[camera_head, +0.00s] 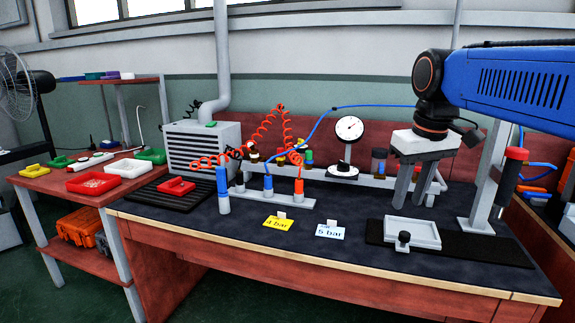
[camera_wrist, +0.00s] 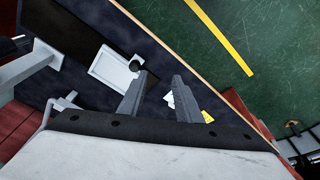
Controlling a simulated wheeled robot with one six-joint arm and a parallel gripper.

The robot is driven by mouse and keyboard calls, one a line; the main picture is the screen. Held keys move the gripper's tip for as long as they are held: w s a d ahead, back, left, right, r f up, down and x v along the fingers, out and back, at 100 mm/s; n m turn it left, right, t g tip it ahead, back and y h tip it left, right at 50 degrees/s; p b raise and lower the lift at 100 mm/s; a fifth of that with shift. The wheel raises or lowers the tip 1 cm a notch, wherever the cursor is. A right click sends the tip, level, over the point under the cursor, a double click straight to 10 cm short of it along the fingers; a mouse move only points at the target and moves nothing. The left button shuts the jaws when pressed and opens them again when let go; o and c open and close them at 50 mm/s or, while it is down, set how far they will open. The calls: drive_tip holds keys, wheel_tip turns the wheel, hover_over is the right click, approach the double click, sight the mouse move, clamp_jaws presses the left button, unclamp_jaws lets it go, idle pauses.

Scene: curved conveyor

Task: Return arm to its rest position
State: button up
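My gripper (camera_head: 409,203) is on the right side in the head view, above the dark bench top, pointing down. Its two grey fingers are apart with nothing between them. The blue arm link comes in from the right edge and ends in a dark wrist joint above the gripper. In the wrist view, my gripper (camera_wrist: 161,76) also shows spread, empty fingers. A light grey tray (camera_head: 412,233) lies on a black mat (camera_head: 460,245) below and in front of the gripper; the tray also shows in the wrist view (camera_wrist: 113,70).
A white post (camera_head: 489,180) stands close to the gripper's right. A pressure gauge (camera_head: 349,128) and a rail with fittings stand to its left. A yellow card (camera_head: 277,223) and a white card (camera_head: 330,231) lie on the bench. A red side table (camera_head: 60,185) is far left.

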drive_tip(key=s+d+f+m+t, duration=0.2)
drive_tip(key=s+f, duration=1.5)
drive_tip(key=f, duration=0.3)
drive_tip(key=shift+s+d+f+m+t, duration=0.3)
drive_tip(key=shift+s+d+f+m, duration=0.05)
drive_tip(key=shift+s+m, duration=0.05)
